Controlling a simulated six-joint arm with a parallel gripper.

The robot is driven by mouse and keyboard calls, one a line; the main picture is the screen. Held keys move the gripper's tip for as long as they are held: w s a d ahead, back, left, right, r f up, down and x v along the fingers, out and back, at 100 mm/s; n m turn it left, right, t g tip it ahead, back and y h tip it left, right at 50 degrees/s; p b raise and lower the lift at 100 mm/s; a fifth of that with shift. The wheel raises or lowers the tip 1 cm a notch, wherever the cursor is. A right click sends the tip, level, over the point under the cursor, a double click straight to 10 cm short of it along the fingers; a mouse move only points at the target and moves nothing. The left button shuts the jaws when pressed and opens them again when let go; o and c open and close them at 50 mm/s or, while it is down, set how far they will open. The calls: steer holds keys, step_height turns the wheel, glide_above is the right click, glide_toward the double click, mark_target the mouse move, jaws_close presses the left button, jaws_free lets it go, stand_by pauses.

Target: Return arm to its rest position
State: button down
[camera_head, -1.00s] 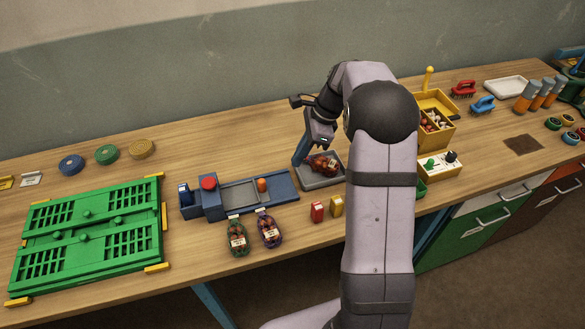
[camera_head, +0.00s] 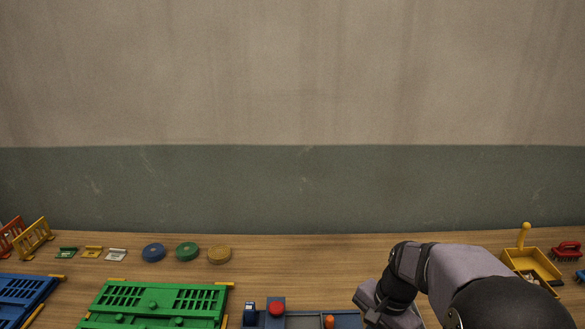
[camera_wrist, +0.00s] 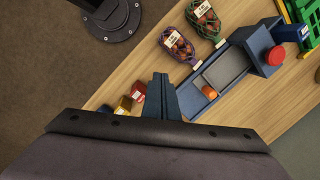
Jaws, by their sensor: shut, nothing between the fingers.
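My arm (camera_head: 470,280) reaches in from the bottom right of the head view, bent over the bench. Its fingertips are out of sight there. In the wrist view my gripper (camera_wrist: 160,78) is shut and empty, with its fingers above the bench. Two netted sacks with white labels lie beyond the fingertips: a purple-netted sack (camera_wrist: 178,45) and a green-netted sack (camera_wrist: 204,18). The grey tray and the sack on it, seen earlier, are in neither current view.
A blue fixture (camera_wrist: 228,70) with a red button (camera_wrist: 275,56) and an orange knob (camera_wrist: 209,92) lies right of the fingers. Small red (camera_wrist: 138,91) and yellow (camera_wrist: 123,105) blocks lie left.

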steer(key=s+a+f+n+h, duration=0.1)
steer(key=s+f+n, duration=0.2)
steer(key=s+n, duration=0.7)
steer(key=s, duration=0.3)
steer(key=shift+s+a+n+h, duration=0.25)
steer(key=shift+a+n+h, duration=0.05)
steer(key=shift+a+h, duration=0.1)
